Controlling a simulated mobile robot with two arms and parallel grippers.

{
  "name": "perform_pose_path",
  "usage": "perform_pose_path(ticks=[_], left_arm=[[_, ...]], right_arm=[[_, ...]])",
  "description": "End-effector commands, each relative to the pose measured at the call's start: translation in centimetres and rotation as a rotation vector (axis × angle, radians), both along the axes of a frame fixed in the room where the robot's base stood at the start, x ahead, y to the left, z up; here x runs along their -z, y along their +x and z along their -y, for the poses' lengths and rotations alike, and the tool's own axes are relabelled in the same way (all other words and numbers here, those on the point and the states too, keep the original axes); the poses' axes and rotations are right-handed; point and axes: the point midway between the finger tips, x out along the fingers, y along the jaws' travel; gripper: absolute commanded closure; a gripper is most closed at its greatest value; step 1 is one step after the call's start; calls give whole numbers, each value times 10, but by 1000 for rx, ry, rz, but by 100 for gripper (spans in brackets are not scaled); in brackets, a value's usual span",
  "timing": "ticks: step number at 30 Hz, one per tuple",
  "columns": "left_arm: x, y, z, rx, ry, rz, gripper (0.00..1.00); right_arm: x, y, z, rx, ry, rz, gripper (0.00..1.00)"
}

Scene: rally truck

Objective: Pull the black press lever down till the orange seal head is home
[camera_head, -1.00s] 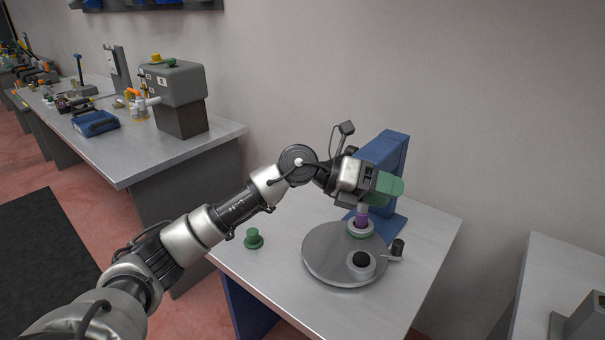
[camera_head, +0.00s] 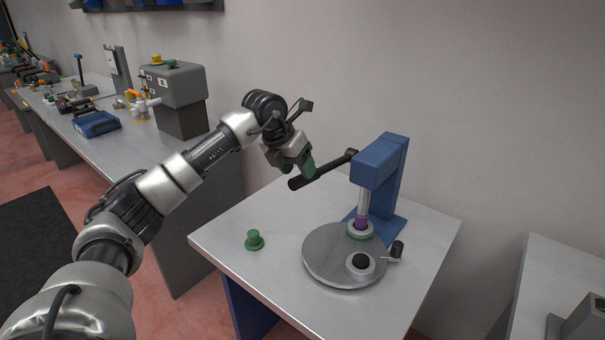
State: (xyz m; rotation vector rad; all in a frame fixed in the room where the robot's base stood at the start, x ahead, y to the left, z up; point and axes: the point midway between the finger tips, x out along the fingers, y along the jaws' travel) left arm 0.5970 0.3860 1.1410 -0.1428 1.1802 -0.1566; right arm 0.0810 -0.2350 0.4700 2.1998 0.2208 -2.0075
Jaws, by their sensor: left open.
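The blue press (camera_head: 385,165) stands at the back of the metal table. Its black lever (camera_head: 326,171) sticks out to the left from a pivot at the press head, with its thick grip end (camera_head: 295,184) slightly lower than the pivot. I see no orange seal head; the piece below the silver ram is purple (camera_head: 361,221). It sits at a white and green ring on the round grey plate (camera_head: 325,262). My left gripper (camera_head: 306,171), with green fingers, is open beside the lever near its grip end. I cannot tell whether they touch. My right gripper is not in view.
A green knobbed piece (camera_head: 254,240) stands on the table (camera_head: 225,243) left of the plate. Another bench (camera_head: 200,140) stands at left.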

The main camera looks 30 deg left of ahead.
Motion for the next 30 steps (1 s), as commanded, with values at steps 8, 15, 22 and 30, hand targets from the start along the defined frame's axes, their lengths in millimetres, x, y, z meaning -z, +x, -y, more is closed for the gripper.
perform_pose_path(ticks=[8,15,22,30], left_arm=[[28,12,7,0,0,0,43],[32,13,7,1,0,1,43],[32,13,7,1,-1,1,65],[32,13,7,1,-1,1,100]], right_arm=[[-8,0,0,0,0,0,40],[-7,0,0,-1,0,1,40],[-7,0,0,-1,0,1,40],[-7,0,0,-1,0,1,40]])
